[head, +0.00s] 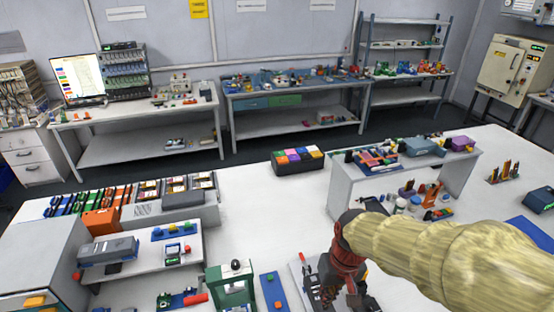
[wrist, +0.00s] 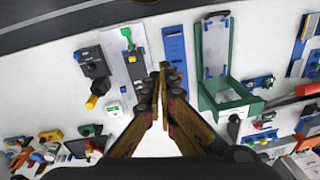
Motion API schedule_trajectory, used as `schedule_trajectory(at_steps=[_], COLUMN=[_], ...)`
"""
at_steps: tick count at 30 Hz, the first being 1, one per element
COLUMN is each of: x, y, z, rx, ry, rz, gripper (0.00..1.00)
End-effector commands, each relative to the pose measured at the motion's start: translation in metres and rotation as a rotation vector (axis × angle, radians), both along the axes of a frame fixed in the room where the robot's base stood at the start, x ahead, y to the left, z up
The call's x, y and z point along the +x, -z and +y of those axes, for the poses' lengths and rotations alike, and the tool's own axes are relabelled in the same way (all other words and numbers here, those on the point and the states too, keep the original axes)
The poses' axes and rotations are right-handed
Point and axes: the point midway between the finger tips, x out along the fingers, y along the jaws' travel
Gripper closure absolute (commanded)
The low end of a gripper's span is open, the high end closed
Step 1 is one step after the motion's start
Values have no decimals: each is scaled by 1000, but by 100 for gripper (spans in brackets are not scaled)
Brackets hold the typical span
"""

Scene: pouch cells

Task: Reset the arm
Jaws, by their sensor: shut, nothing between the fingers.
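My arm, in a pale yellow sleeve, reaches in from the right in the head view. My gripper (head: 340,290) points down over the front of the white table (head: 250,205), near the lower edge of the view, and its fingertips are hard to make out there. In the wrist view my gripper (wrist: 160,75) shows its two fingers meeting at the tips, shut and empty. Under and around it in that view lie a blue strip (wrist: 174,48) and a green frame fixture (wrist: 212,62), both apart from the fingers as far as I can tell.
The green press (head: 230,283) stands left of my gripper. A white raised shelf (head: 345,190) with tools stands behind it. A black box with coloured blocks (head: 298,168) sits at the table's back edge. The table's middle is mostly clear.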

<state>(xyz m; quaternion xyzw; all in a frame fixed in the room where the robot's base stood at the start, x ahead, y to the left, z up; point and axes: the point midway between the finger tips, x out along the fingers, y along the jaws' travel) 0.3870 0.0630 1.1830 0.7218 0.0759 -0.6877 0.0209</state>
Motion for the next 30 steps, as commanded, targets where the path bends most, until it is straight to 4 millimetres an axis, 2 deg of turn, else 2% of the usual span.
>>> schedule_trajectory(at_steps=[6, 12, 21, 30], x=[-49, -77, -92, -92], y=[-12, -18, -32, -31], z=[-30, -50, -62, -63], rx=[-31, -51, -41, -43], ry=[83, 102, 147, 153], rz=[-92, -240, -440, -443], gripper=[100, 100, 100, 100])
